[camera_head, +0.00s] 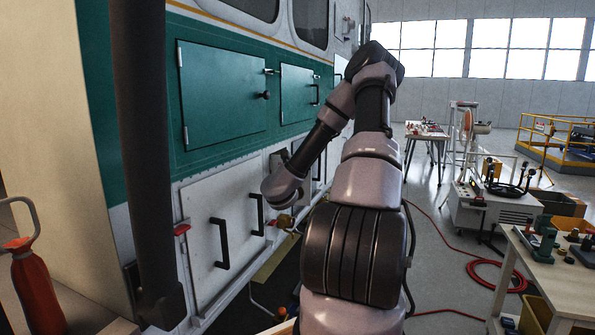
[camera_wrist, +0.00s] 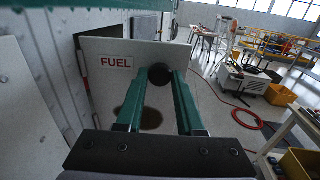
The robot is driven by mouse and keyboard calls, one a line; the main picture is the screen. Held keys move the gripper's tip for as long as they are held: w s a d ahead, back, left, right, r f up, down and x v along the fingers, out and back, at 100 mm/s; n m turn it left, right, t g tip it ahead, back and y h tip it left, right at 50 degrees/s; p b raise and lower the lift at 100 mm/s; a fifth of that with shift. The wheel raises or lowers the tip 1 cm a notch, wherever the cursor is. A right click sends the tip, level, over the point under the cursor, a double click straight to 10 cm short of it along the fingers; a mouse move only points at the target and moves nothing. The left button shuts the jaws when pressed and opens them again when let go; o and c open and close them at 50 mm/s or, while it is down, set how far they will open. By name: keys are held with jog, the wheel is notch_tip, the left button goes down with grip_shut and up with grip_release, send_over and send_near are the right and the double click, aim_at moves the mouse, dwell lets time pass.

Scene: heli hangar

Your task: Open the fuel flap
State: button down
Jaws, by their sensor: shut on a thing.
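The fuel flap (camera_wrist: 112,85) is a pale panel with red FUEL lettering, seen in the wrist view. It stands out at an angle from the green and white aircraft side (camera_wrist: 40,75), with a dark gap along its left edge. A dark round patch shows low on its face. My gripper (camera_wrist: 160,78) has its two green fingers closed on the flap's black round knob (camera_wrist: 160,73). In the head view, my arm reaches to the aircraft's side (camera_head: 235,160), and its links mostly hide the flap and fingertips.
A closed green hatch (camera_head: 222,98) and white lower panels with black handles (camera_head: 219,243) lie along the aircraft's side. A dark vertical post (camera_head: 148,150) stands at left. A workbench (camera_head: 560,285), a white cart (camera_head: 492,205) and a red hose (camera_head: 497,277) are at right. Open floor lies between.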

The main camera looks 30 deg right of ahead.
jog(key=c, duration=0.5)
grip_release()
jog(key=shift+c, duration=0.2)
jog(key=v, duration=1)
jog(key=shift+s+a, duration=0.25)
jog(key=shift+s, duration=0.05)
